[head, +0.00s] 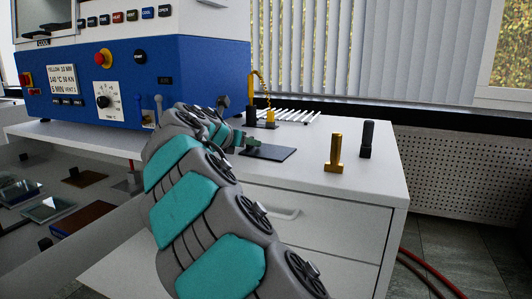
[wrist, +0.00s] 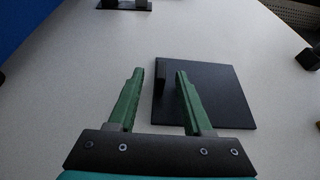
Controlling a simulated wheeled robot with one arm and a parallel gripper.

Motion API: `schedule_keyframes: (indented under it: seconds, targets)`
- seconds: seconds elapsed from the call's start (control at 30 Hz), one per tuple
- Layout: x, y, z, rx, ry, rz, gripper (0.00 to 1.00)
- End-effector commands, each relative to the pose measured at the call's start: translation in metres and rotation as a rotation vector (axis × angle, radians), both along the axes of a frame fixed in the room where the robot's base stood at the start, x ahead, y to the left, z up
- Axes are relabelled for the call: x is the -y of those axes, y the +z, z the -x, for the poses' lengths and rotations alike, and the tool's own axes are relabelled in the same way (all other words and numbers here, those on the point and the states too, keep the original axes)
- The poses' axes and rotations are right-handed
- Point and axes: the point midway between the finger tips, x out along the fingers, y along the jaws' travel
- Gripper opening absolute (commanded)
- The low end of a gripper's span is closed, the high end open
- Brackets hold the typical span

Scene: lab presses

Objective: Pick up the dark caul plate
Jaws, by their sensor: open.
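The dark caul plate (head: 277,154) lies flat on the white cabinet top, right of the blue press. In the wrist view the plate (wrist: 222,92) is a black square with a small raised block (wrist: 163,76) at its left edge. My gripper (wrist: 160,74) is open with its green fingers pointing at the plate. The raised block shows between the two fingertips, with a gap on the left; I cannot tell whether the right finger touches it. The right finger overlaps the plate in the picture. In the head view my gripper (head: 249,141) is at the plate's left side, partly hidden by my arm.
A brass-coloured handled piece (head: 334,153) and a black one (head: 367,139) stand to the right. A yellow hooked piece with a chain (head: 257,92) and a white rack (head: 293,116) are behind. The blue press (head: 190,75) stands left. Several plates lie in the lower-left storage area.

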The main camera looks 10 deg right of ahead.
Motion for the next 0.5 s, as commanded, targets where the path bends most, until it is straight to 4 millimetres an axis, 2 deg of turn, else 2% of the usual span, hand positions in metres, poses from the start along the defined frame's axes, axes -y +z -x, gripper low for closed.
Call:
schedule_keyframes:
  seconds: [0.27, 0.5]
  targets:
    - [0.0026, -0.0018, -0.0032, 0.000, 0.001, 0.000, 0.50]
    - [0.0025, -0.0017, -0.0031, -0.001, 0.001, -0.001, 0.25]
